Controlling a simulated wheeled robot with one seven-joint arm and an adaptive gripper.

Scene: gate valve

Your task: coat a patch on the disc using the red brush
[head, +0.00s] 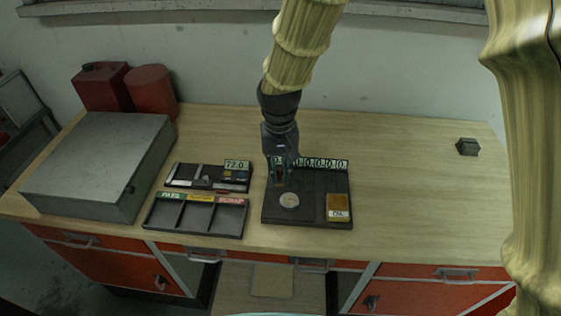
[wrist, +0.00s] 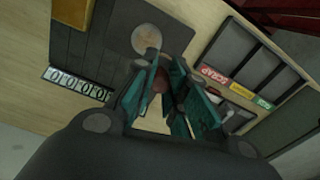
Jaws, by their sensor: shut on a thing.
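The disc (head: 289,200) is a pale round piece lying flat on a dark board (head: 307,212); it also shows in the wrist view (wrist: 146,39). My gripper (head: 279,180) is above the board, just behind and slightly left of the disc in the head view. In the wrist view its teal fingers (wrist: 165,78) are shut on a small reddish thing (wrist: 161,78), which appears to be the red brush. The fingers hide most of it, and I cannot tell whether its tip touches anything. A yellow-brown block marked OIL (head: 338,207) sits at the board's right front.
Left of the board are a three-bin tray (head: 197,216) with green, yellow and red labels and a smaller tray (head: 207,178) with a 72.0 display. A grey metal box (head: 98,165) and red containers (head: 150,90) stand further left. The bench right of the board is mostly clear.

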